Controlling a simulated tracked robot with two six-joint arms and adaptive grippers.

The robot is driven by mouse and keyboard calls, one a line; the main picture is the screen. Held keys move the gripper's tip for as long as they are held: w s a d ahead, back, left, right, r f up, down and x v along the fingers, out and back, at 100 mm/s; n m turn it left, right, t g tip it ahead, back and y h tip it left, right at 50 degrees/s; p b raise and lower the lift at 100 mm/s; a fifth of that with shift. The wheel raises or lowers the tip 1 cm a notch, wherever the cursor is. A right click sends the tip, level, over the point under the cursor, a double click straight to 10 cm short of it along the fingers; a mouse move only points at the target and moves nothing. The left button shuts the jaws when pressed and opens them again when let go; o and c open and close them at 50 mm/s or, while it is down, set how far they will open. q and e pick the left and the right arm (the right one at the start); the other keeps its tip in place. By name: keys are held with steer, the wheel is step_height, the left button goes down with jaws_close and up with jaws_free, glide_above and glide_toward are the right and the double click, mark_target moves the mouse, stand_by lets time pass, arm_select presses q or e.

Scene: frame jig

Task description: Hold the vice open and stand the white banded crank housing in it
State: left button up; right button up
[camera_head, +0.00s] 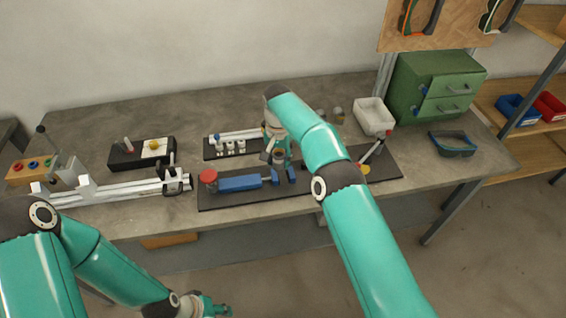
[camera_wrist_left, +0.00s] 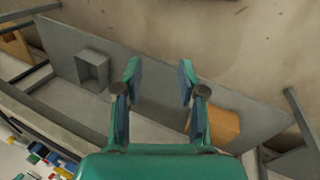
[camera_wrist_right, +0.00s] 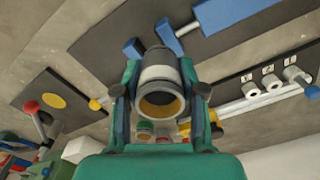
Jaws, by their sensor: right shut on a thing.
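The crank housing (camera_wrist_right: 160,75) is a dark short cylinder with a white band and a brass-coloured bore. My right gripper (camera_wrist_right: 160,95) is shut on it, one finger on each side. In the head view, the housing (camera_head: 279,156) is just above the jaws of the blue vice (camera_head: 240,183), which has a red knob (camera_head: 208,176). The two blue jaws stand apart, also in the right wrist view (camera_wrist_right: 168,38). I cannot tell whether the housing touches them. My left gripper (camera_wrist_left: 160,82) is open and empty, low in front of the bench, away from the vice.
Behind are a rack of white cylinders (camera_head: 230,148) and a white bin (camera_head: 374,117). A metal rail (camera_head: 120,190) lies left.

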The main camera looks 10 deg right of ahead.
steer(key=shift+w+a+r, duration=0.15)
steer(key=shift+a, duration=0.05)
steer(key=shift+f+b, duration=0.45)
steer(key=shift+f, duration=0.8)
